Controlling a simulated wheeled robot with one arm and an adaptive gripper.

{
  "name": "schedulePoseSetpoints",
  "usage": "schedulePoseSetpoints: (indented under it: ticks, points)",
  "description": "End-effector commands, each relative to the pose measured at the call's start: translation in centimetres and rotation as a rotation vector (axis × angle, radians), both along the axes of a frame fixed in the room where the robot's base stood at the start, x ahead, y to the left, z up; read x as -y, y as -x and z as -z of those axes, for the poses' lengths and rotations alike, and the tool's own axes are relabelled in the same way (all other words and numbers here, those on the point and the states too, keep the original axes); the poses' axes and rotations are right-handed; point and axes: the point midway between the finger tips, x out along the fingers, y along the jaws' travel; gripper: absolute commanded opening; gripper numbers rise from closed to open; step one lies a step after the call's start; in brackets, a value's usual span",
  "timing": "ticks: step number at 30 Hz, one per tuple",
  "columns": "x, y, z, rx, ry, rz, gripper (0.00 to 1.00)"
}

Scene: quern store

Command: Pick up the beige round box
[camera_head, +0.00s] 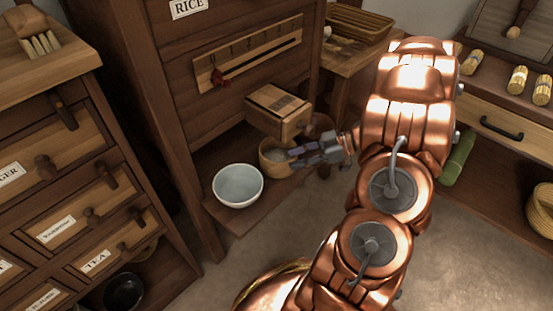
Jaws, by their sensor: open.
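A beige round box (270,165) stands on the low wooden shelf, just right of a white bowl (238,186). Its right side is partly hidden by my gripper, and its top lies under the front of a wooden box-shaped thing. My gripper (293,157) reaches in from the right, its grey fingers at the round box's right rim. It is open. I cannot tell whether a finger touches the round box or reaches over its rim.
The wooden box-shaped thing (279,110) juts out close above my gripper. The low shelf (245,217) is bare in front of the bowl. A drawer cabinet (75,190) stands at left and a side table (500,128) at right. Open floor (490,255) lies at lower right.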

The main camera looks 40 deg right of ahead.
Motion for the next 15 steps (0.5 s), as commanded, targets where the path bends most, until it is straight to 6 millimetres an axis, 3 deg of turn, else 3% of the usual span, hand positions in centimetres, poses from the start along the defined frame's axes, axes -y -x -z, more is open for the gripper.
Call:
schedulePoseSetpoints:
  ticks: [15]
  points:
    - [-3.3,-2.8,2.0,0.002,0.001,-0.003,0.42]
